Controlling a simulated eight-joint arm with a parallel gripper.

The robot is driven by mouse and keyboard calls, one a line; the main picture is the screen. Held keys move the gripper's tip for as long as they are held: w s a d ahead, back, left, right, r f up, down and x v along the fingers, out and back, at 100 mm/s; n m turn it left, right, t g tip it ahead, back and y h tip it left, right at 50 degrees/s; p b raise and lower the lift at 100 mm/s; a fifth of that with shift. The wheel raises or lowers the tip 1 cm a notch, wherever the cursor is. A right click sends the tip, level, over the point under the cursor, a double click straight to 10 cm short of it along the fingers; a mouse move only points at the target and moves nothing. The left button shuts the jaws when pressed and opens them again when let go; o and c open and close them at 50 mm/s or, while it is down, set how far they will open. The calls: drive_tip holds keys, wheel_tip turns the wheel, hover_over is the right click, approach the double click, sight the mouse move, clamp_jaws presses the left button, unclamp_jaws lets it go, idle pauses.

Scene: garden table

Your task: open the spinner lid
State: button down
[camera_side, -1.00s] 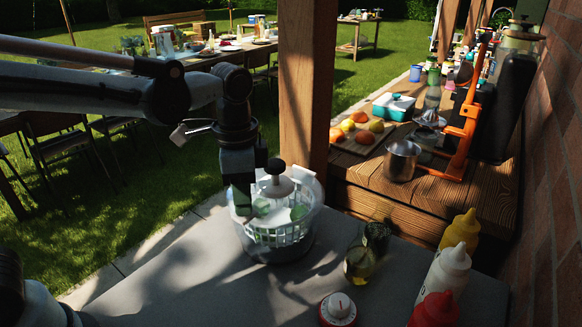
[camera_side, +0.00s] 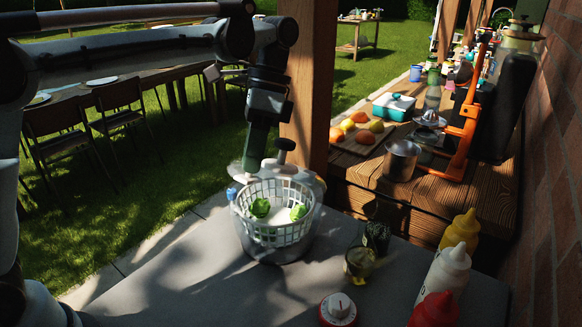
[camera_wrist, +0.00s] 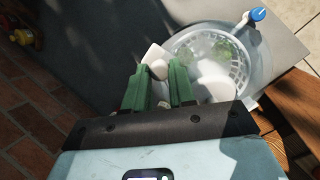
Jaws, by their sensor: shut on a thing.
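The salad spinner's bowl (camera_side: 280,250) stands on the grey counter, with a white slotted basket (camera_side: 272,234) and green leaves (camera_side: 260,207) inside. The basket also shows in the wrist view (camera_wrist: 236,62).
A glass jar (camera_side: 360,263), a red-and-white timer (camera_side: 338,308) and squeeze bottles (camera_side: 447,272) stand right of the bowl. A wooden post (camera_side: 306,90) rises close behind the lid. A metal pot (camera_side: 401,160) sits on the wooden bench. The front left counter is clear.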

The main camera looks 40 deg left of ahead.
sight(267, 170)
drive_tip(key=shift+w+r, duration=0.1)
drive_tip(key=shift+w, duration=0.05)
drive_tip(key=c, duration=0.9)
unclamp_jaws()
drive_tip(key=shift+c, duration=0.2)
drive_tip(key=shift+r, duration=0.1)
drive_tip(key=v, duration=0.7)
drive_tip(key=shift+r, duration=0.15)
drive_tip(key=shift+w, duration=0.1)
